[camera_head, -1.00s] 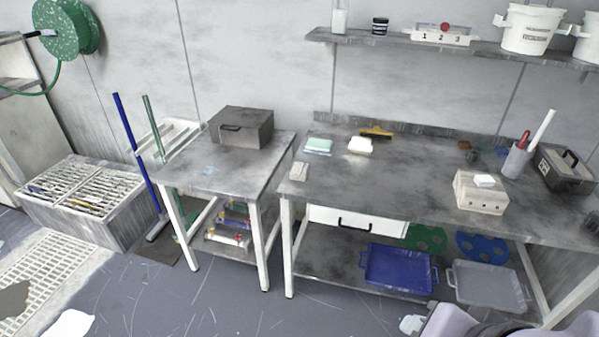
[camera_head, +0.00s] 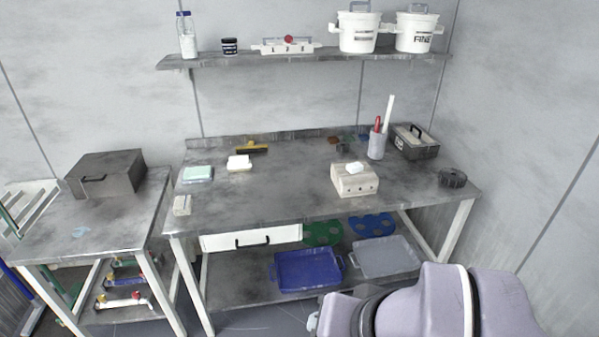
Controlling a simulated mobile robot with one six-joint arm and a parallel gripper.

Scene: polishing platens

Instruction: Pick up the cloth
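I cannot tell for sure which thing is the cloth. A pale, crumpled-looking thing (camera_head: 312,322) lies low, below the bench, partly hidden by my arm. On the bench, a flat mint-green piece (camera_head: 198,173) lies at the left, and a white block-like piece (camera_head: 239,162) lies to its right. A small white piece (camera_head: 357,168) sits on a beige box (camera_head: 354,182). My arm's purple-grey links fill the bottom right. My gripper is not in view.
The metal bench (camera_head: 270,195) has a bare middle. A side table (camera_head: 95,220) with a dark box (camera_head: 106,174) stands left. A blue tray (camera_head: 308,286) and a grey tray (camera_head: 384,270) are below. A shelf (camera_head: 270,59) holds white buckets (camera_head: 358,32).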

